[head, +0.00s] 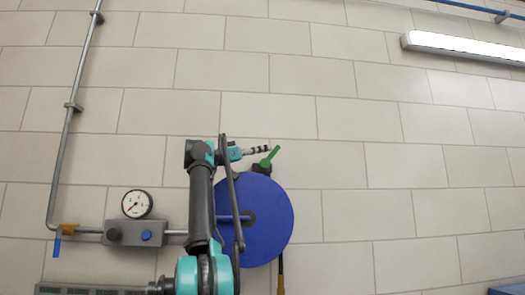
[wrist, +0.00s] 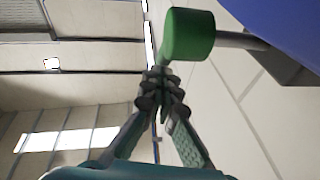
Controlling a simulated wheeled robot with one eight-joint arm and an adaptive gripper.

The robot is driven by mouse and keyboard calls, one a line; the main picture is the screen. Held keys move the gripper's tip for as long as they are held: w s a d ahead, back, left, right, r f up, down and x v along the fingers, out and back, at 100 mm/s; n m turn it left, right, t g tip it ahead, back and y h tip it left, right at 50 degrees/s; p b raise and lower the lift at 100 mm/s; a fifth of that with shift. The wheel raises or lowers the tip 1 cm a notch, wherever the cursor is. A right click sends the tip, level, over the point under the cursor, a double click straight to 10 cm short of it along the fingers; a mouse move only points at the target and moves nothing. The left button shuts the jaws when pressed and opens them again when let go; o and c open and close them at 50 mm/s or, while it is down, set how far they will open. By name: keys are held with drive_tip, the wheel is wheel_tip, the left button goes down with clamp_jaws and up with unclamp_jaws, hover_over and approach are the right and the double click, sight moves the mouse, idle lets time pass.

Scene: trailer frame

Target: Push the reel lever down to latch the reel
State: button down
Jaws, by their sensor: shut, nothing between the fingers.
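The blue round reel (head: 270,215) is mounted on the wall, partly hidden behind my arm. The green reel lever (head: 271,157) stands at the top of the reel, tilted up and to the right from a dark bracket. My gripper (head: 266,149) is shut and empty, reaching from the left to just beside the lever's upper part. In the wrist view the lever's green grip (wrist: 188,36) is large, just beyond my closed fingertips (wrist: 163,76), with a metal rod running right toward the reel (wrist: 290,25). I cannot tell whether the fingers touch the grip.
A pressure gauge (head: 137,204) sits on a grey valve block (head: 150,234) left of the reel, with a pipe (head: 66,130) up the wall. A yellow-ended hose (head: 281,280) hangs below the reel. The tiled wall right of the reel is clear.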

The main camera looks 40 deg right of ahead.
sight(274, 151)
drive_tip(key=shift+s+d, duration=0.4)
drive_tip(key=shift+d, duration=0.2)
drive_tip(key=shift+s+d+f, duration=0.4)
drive_tip(key=shift+d, duration=0.25)
idle(0.8)
drive_tip(key=v, duration=1.2)
idle(0.3)
